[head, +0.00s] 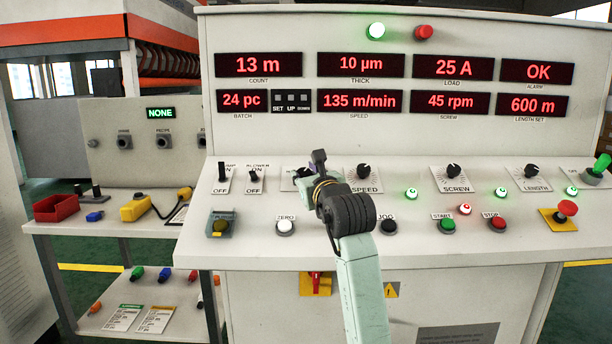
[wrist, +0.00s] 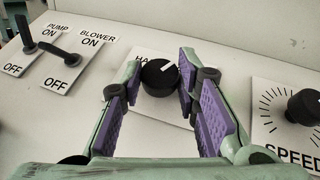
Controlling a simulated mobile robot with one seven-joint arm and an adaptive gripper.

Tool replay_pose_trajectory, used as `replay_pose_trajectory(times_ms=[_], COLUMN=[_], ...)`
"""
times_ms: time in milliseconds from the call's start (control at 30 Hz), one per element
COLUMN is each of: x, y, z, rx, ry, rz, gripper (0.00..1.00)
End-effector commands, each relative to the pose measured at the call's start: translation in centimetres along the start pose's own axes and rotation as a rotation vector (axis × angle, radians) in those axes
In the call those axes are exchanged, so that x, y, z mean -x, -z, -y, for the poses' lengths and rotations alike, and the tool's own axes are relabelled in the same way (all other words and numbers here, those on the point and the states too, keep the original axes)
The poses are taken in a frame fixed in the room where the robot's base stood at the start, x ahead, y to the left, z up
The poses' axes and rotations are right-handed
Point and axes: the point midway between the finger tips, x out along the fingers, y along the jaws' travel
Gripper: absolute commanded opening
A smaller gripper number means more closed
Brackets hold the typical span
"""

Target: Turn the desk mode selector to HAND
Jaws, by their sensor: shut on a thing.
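The mode selector is a round black knob (wrist: 160,78) with a white pointer line, on a white plate (wrist: 146,54) on the sloped desk. In the wrist view the pointer aims up and to the right. Letters "HA" show at the plate's upper left; the rest of the label is hidden by the knob and fingers. My gripper (wrist: 160,66) has its purple-padded fingers on both sides of the knob and is shut on it. In the head view my gripper (head: 318,162) covers most of the selector.
Left of the selector are the PUMP switch (head: 222,172) and BLOWER switch (head: 254,175), levers close by. The SPEED knob (head: 364,171) is just to the right. Below are the ZERO button (head: 285,226) and JOG button (head: 388,226). A red emergency button (head: 567,208) stands far right.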

Motion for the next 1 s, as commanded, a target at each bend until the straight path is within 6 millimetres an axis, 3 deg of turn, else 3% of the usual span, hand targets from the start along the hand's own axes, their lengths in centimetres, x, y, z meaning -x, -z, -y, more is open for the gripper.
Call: replay_pose_trajectory(times_ms=[367,1000], x=[0.0,-0.4], y=[-0.1,-0.6], z=[0.5,1.3], rx=[0.046,0.289], ry=[-0.098,-0.614], rz=[-0.003,-0.007], gripper=[0.01,0.01])
